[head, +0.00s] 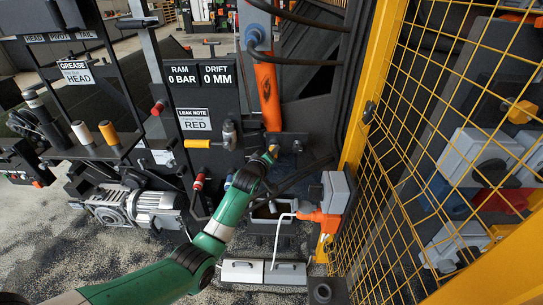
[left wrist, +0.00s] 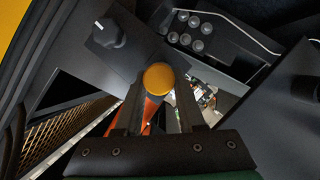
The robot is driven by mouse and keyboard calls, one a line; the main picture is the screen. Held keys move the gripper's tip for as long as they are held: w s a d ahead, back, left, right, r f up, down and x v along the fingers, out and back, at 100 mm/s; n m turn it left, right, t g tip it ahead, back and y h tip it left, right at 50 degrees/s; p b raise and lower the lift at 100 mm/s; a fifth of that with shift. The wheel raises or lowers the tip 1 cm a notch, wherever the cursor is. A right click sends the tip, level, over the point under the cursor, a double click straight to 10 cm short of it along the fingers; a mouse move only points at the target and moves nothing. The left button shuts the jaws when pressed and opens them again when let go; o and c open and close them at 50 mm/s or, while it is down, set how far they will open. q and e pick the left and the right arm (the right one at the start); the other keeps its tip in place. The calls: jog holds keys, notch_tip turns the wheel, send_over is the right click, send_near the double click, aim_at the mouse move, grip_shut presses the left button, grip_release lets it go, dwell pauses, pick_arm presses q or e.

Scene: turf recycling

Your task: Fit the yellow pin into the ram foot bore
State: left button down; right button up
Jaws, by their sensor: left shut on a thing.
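My left gripper (head: 266,158) reaches in from the lower left at the foot of the orange ram (head: 268,97). It is shut on the yellow pin (head: 274,149), which shows as a small yellow spot at the fingertips. In the left wrist view, the pin's round yellow end (left wrist: 158,77) sits between the two fingers of my left gripper (left wrist: 158,90). The orange ram (left wrist: 148,112) shows behind the pin there. The dark ram foot bracket (head: 290,139) is right beside the fingertips. I cannot see the bore, nor tell whether the pin is in it.
A yellow mesh guard (head: 440,130) closes off the right side. White and orange cylinders (head: 107,132) stand on a shelf at left. A grey motor (head: 150,206) lies below it.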

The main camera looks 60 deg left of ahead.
pick_arm(q)
jog(key=shift+w+a+b, duration=0.3)
jog(key=shift+a+b, duration=0.25)
jog(key=shift+b, duration=0.05)
jog(key=shift+c, duration=2.2)
grip_release()
jog(key=shift+s+d+r+p, duration=0.25)
jog(key=shift+s+d+p, duration=0.05)
jog(key=shift+p, duration=0.2)
jog(key=p+v, duration=0.4)
jog(key=v, duration=0.6)
jog(key=shift+s+d+p, duration=0.25)
jog(key=shift+s+p, duration=0.05)
jog(key=shift+p, duration=0.1)
